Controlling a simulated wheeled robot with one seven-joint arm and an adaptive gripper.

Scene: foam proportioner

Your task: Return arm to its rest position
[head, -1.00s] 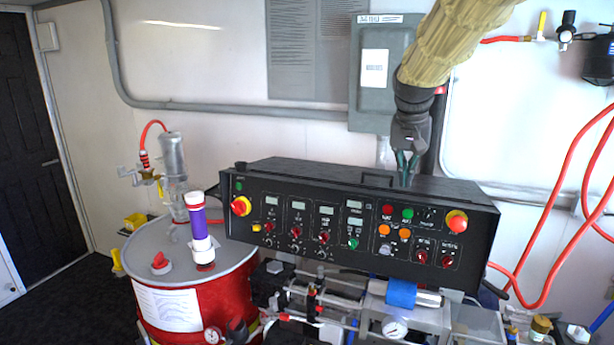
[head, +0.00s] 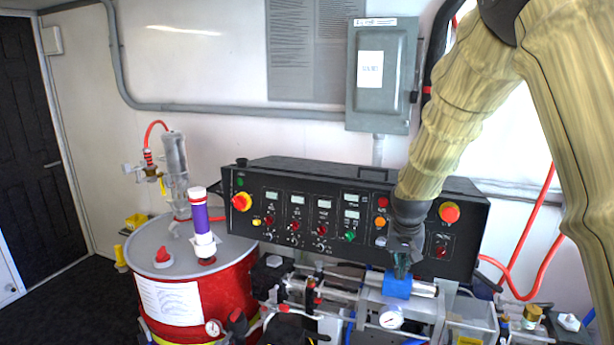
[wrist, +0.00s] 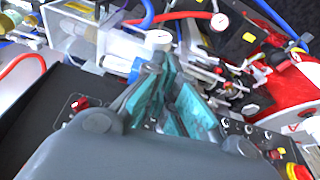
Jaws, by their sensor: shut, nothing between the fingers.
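My gripper (head: 402,268) hangs fingers-down in front of the right part of the black control panel (head: 340,228) in the head view. Its fingertips are just above the blue-wrapped cylinder (head: 397,286). In the wrist view my gripper (wrist: 168,100) shows teal finger pads close to the camera, with nothing held between them. My arm, in a tan sleeve, comes down from the upper right and hides some of the panel's buttons and gauges.
A red drum (head: 215,297) with a grey lid stands left of the machine, bearing a purple-banded tube (head: 200,220). A grey electrical box (head: 378,75) is on the wall. Red hoses (head: 530,260) hang at the right. Valves and a pressure gauge (head: 391,317) crowd the space below the panel.

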